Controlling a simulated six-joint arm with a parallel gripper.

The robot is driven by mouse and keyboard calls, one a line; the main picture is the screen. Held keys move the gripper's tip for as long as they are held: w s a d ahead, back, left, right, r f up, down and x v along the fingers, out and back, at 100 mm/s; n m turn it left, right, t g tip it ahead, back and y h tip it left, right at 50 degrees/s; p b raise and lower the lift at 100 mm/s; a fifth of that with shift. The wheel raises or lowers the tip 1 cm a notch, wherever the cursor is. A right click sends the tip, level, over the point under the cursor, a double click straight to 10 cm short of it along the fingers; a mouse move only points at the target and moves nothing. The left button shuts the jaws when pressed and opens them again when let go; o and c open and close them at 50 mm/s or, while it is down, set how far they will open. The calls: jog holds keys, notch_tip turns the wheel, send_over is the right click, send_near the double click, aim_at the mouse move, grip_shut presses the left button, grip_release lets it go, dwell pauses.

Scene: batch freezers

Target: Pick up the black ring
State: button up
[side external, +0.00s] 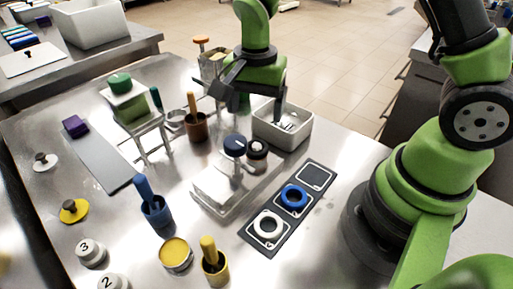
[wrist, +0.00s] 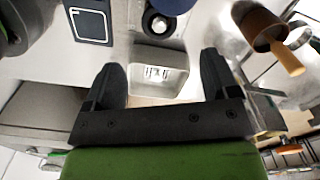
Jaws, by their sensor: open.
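A black ring (side external: 257,147) sits beside a dark blue round top on the metal fixture at mid-table. In the wrist view, a dark ring (wrist: 160,24) with a pale centre shows at the top middle; I cannot tell exactly how it is seated. My gripper (side external: 256,106) is open and empty, above and behind the ring, over the white bin. In the wrist view the fingers (wrist: 162,65) are spread wide with nothing between them, pointing toward the bin and ring.
The white bin (side external: 294,139) holds small pale items. A dark mat (side external: 264,249) carries a white ring (side external: 268,226) and a blue ring (side external: 294,196); its far square is empty. A brown pot (side external: 196,128) with a wooden handle and a blue pot (side external: 156,211) stand left of the fixture.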

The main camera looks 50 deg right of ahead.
aim_at(256, 145)
notch_tip(256, 145, down, 10)
jog(key=shift+d+r, duration=0.1)
jog(key=shift+r, duration=0.1)
dwell(0.3)
jog(key=c, duration=1)
